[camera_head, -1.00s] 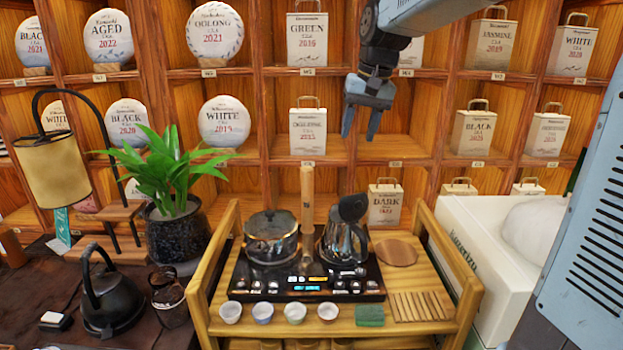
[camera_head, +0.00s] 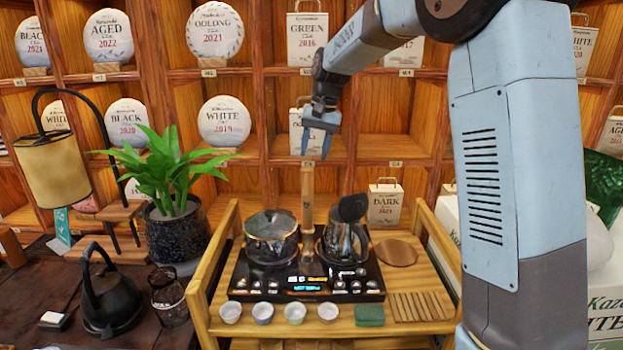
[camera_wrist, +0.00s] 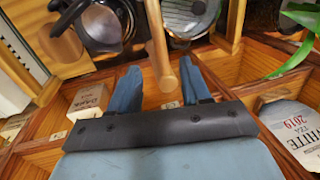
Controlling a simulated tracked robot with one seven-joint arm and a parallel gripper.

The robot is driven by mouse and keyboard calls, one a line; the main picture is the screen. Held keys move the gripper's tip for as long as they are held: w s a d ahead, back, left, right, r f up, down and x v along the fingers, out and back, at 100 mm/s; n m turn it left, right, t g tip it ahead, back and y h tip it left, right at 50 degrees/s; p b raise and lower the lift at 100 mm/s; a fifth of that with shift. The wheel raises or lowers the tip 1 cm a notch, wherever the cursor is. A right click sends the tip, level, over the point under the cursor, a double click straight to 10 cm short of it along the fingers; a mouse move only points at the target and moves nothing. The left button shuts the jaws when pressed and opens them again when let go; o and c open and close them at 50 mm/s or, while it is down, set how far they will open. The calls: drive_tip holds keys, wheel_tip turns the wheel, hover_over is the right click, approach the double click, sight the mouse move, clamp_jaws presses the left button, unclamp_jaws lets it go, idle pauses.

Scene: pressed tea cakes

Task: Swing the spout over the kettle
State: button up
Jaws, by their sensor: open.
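The wooden spout post (camera_head: 307,190) stands upright at the back of the black tea stove, between two vessels. The kettle (camera_head: 343,243), glass with a black handle and lid, stands to its right, and a lidded glass pot (camera_head: 271,240) to its left. My gripper (camera_head: 317,143) is open and empty, pointing down just above the post's top. In the wrist view the post (camera_wrist: 156,40) runs between the open fingers of my gripper (camera_wrist: 158,75) without visible contact. The kettle (camera_wrist: 103,25) is at upper left there, the pot (camera_wrist: 188,14) at upper right.
The wooden tea table (camera_head: 425,270) bears the black stove panel (camera_head: 240,283), several small cups (camera_head: 264,313), a green cloth (camera_head: 369,315) and a slatted coaster (camera_head: 422,306). Shelves of tea cakes and tins stand behind. A potted plant (camera_head: 172,230) is at left.

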sight(308, 182)
drive_tip(key=f, duration=0.3)
drive_tip(key=a+f, duration=0.1)
drive_tip(key=f, duration=0.4)
drive_tip(key=shift+a+f, duration=0.3)
drive_tip(key=shift+f, duration=0.05)
drive_tip(key=shift+c, duration=0.3)
clamp_jaws()
